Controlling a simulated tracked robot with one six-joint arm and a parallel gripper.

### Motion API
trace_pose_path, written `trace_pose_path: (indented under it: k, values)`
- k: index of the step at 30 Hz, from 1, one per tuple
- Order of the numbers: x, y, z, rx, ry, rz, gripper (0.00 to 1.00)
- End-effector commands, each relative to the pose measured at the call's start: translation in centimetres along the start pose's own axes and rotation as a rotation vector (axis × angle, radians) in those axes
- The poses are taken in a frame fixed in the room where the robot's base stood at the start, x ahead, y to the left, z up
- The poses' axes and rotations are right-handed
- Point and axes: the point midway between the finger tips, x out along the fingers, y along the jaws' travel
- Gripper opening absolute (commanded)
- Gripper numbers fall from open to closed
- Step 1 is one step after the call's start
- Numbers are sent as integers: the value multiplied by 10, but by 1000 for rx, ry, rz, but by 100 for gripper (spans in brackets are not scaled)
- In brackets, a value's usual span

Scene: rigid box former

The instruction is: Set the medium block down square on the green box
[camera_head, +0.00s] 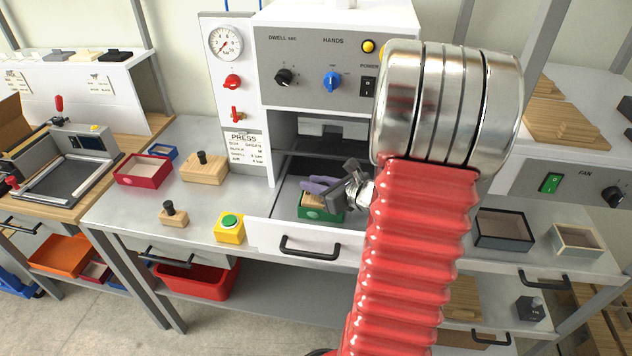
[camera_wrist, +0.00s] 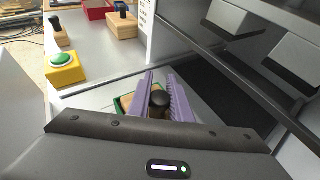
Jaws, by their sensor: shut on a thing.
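The green box (camera_head: 320,215) sits in the open white drawer at the front of the press. The medium block (camera_head: 312,199) is pale wood with a black knob and shows just over the box, under my gripper (camera_head: 322,185). In the wrist view my gripper (camera_wrist: 160,95) has its purple fingers shut on the black knob of the medium block (camera_wrist: 128,101). A strip of the green box (camera_wrist: 118,107) shows beside the block. My fingers and wrist hide much of both, so I cannot tell whether the block touches the box or is square to it.
The press housing (camera_head: 335,65) rises close behind and over the drawer (camera_head: 300,239). A yellow button box (camera_head: 229,229), a small knobbed block (camera_head: 173,218), a large knobbed block (camera_head: 204,171) and a red box (camera_head: 143,171) stand left. A dark box (camera_head: 503,231) stands right.

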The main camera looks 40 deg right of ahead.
Motion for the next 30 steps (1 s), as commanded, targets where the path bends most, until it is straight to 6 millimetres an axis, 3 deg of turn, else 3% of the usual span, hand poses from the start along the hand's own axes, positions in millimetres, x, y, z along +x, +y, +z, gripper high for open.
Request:
trace_pose_path:
  k: [14, 15, 23, 30]
  values:
    - [2, 0, -4, 0, -1, 1, 0]
    - [2, 0, -4, -1, -1, 1, 21]
    - [2, 0, -4, -1, -1, 1, 39]
    - [2, 0, -5, 0, 0, 1, 40]
